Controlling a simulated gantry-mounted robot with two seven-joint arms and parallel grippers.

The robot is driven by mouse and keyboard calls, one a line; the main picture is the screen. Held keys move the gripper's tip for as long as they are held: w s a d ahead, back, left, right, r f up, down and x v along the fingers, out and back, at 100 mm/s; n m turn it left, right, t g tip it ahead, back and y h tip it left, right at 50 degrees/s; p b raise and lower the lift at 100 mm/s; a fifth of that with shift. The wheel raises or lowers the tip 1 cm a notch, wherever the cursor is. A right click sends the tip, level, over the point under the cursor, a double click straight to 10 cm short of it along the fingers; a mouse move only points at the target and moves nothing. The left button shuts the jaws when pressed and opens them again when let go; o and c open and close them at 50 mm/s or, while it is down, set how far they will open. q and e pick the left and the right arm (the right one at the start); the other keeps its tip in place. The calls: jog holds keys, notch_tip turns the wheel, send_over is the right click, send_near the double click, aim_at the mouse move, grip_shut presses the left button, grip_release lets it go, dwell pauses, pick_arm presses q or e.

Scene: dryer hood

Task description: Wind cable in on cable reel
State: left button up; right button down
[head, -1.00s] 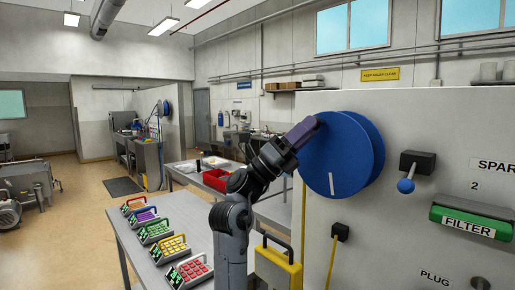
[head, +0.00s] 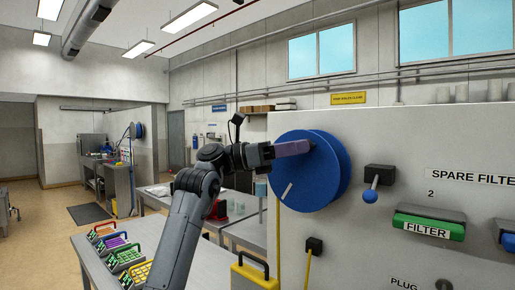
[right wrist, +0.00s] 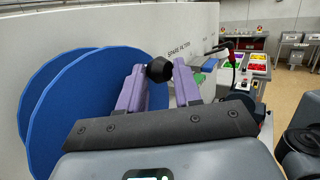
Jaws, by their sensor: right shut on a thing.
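The cable reel (head: 320,185) is a large blue double disc on the side of a light grey panel. A white stripe on its front face points down and left. My right gripper (head: 308,146), with purple fingers, reaches across the upper part of the front disc. In the right wrist view the right gripper (right wrist: 157,74) is shut on the reel's black crank knob (right wrist: 160,68), and the blue discs (right wrist: 75,105) stand to the left. A yellow cable (head: 278,225) hangs straight down below the reel. My left gripper is out of view.
A blue-knobbed lever (head: 371,193) and a green filter handle (head: 429,226) are on the panel right of the reel. A black socket (head: 314,245) sits below. A yellow case (head: 255,274) and several coloured keypads (head: 125,256) are at the lower left.

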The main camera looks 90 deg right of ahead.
jog(key=shift+s+a, duration=0.1)
jog(key=shift+s, duration=0.15)
dwell(0.3)
jog(key=c, duration=0.8)
grip_release()
jog(key=shift+w, duration=0.15)
jog(key=w, duration=0.3)
jog(key=w+f, duration=0.1)
jog(key=w, duration=0.6)
jog(key=shift+w+d+f+p, duration=0.2)
jog(key=shift+d+f+p, duration=0.1)
jog(key=shift+p, duration=0.05)
